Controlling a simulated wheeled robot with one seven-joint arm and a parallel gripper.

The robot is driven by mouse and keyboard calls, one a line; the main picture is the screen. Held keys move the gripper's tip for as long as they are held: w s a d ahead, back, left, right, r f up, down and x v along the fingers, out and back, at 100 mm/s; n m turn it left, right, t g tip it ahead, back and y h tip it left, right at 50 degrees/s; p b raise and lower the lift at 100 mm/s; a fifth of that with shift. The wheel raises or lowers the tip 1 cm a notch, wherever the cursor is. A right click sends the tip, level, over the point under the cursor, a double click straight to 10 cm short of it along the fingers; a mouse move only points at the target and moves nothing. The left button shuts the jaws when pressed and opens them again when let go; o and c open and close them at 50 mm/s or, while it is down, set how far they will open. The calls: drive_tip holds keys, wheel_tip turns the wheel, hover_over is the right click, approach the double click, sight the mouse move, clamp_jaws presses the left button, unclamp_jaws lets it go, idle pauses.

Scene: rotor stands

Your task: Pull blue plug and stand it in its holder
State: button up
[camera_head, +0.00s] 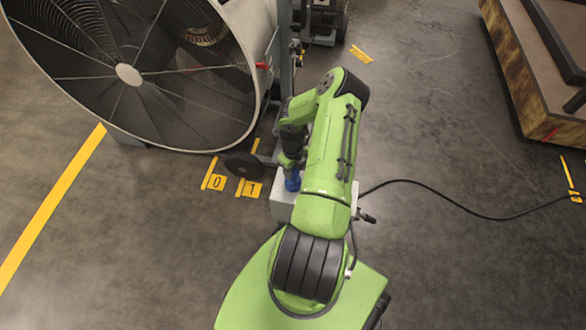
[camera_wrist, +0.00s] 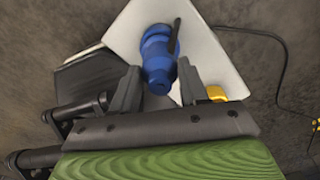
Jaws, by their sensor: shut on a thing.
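The blue plug (camera_head: 293,182) shows beside my green arm at a white box (camera_head: 283,207). In the wrist view the blue plug (camera_wrist: 158,60) stands out against the white face of the box (camera_wrist: 212,62). My gripper (camera_wrist: 159,82) has one dark finger on each side of the plug's near end and is shut on it. I cannot tell whether the plug is still seated in the box. My arm hides part of the box in the head view. I cannot make out the holder clearly.
A large fan (camera_head: 130,75) stands at the upper left, close to the box. A black cable (camera_head: 450,203) runs right across the floor. Yellow floor marks (camera_head: 249,189) lie left of the box. A big platform (camera_head: 540,80) is at the upper right.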

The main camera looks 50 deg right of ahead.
drive_tip(key=shift+r+p, duration=3.1)
drive_tip(key=shift+r, duration=0.45)
drive_tip(key=shift+f, duration=0.1)
drive_tip(key=w+a+r+n+p, duration=0.5)
drive_tip(key=w+a+r+n, duration=0.7)
drive_tip(key=n, duration=0.6)
drive_tip(key=a+r+n+p, duration=0.2)
drive_tip(key=a+r+n, duration=0.3)
drive_tip(key=a+n, duration=0.4)
drive_tip(key=w+a+r+n+p, duration=0.1)
drive_tip(key=a+r+n+p, duration=0.2)
drive_tip(key=a+r+n, duration=0.3)
drive_tip(key=a+n, duration=0.3)
drive_tip(key=n, duration=0.2)
drive_tip(key=shift+a, duration=0.35)
